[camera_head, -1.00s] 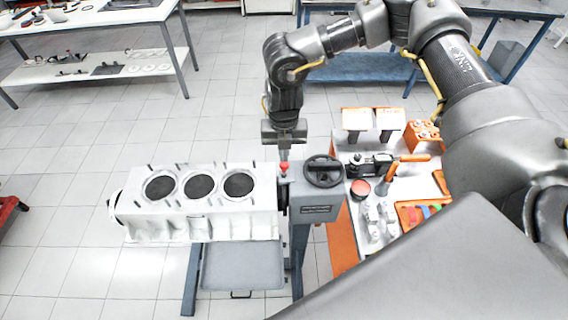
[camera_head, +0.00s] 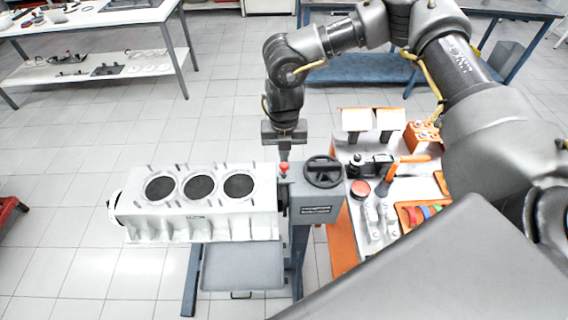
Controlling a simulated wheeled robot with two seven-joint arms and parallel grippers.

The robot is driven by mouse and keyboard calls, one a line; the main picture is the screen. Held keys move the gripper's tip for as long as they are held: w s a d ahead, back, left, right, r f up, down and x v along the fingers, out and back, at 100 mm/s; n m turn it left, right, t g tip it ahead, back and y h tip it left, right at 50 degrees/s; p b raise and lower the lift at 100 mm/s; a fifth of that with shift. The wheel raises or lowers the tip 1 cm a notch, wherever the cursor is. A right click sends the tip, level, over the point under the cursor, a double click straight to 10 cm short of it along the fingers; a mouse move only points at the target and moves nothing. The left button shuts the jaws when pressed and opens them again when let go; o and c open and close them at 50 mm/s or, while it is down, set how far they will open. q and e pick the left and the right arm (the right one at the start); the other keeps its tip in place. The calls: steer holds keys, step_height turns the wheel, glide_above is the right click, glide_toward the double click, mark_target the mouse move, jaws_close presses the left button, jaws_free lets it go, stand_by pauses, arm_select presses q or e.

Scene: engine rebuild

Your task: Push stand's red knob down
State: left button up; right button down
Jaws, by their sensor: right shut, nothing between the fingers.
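The engine stand (camera_head: 302,238) is a grey post with a head box that carries a black handwheel (camera_head: 323,172). Its small red knob (camera_head: 283,167) sticks up at the left of the head box, next to the engine block. My right gripper (camera_head: 284,155) points straight down, shut and empty, with its tips right above the red knob. I cannot tell whether the tips touch the knob. A white engine block (camera_head: 205,222) with three dark bores is mounted on the stand's left side. My left gripper is not in view.
A grey tray (camera_head: 242,268) sits under the block. Tables stand at the back.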

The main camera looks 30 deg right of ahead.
mark_target(284, 164)
steer(key=shift+f+b, duration=0.8)
steer(key=shift+f, duration=0.45)
stand_by(0.6)
steer(key=shift+r, duration=0.1)
steer(key=shift+r+p, duration=2.85)
steer(key=shift+r, duration=0.65)
